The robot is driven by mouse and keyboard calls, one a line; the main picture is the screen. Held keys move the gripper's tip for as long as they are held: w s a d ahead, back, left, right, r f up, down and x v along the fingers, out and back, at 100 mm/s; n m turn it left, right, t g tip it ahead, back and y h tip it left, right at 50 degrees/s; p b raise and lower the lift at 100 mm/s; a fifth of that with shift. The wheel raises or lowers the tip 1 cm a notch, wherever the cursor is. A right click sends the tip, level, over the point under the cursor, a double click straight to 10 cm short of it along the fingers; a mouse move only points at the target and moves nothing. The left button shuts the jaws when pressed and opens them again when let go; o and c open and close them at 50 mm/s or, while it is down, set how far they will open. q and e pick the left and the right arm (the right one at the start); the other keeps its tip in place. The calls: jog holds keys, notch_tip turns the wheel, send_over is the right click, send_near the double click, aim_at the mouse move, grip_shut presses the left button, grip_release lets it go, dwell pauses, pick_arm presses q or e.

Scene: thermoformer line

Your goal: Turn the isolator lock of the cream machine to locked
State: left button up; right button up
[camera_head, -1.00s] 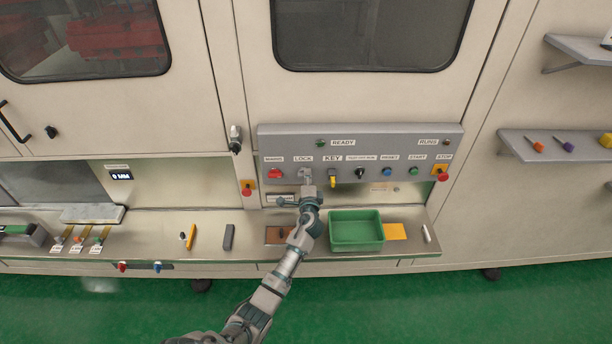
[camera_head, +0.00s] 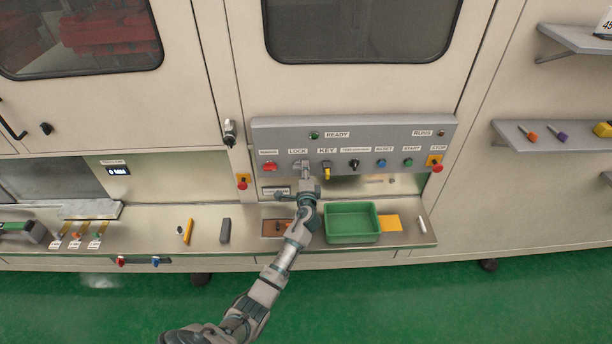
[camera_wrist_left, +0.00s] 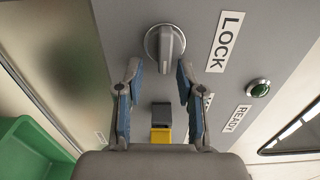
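The lock knob is a grey turn handle on a round base under the LOCK label; in the left wrist view the lock knob (camera_wrist_left: 166,46) stands at top centre, its bar pointing roughly along the view's vertical. My left gripper (camera_wrist_left: 159,68) is open, with a fingertip on each side of the knob's near end. Clear gaps show; I see no contact. In the head view my left gripper (camera_head: 305,176) is at the grey control panel (camera_head: 400,130) of the cream machine (camera_head: 240,80), and largely covers the knob. My right gripper is not in view.
The yellow key switch (camera_head: 327,173) sits just right of the lock; a red button (camera_head: 269,166) is to its left. More buttons continue right to the red stop button (camera_head: 437,167). Below, a green tray (camera_head: 352,238) stands on the metal ledge.

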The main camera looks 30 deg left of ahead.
pick_arm(q)
jog(key=v, duration=1.2)
jog(key=shift+w+d, duration=0.15)
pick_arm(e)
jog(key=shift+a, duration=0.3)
pick_arm(q)
jog(key=shift+f, duration=0.2)
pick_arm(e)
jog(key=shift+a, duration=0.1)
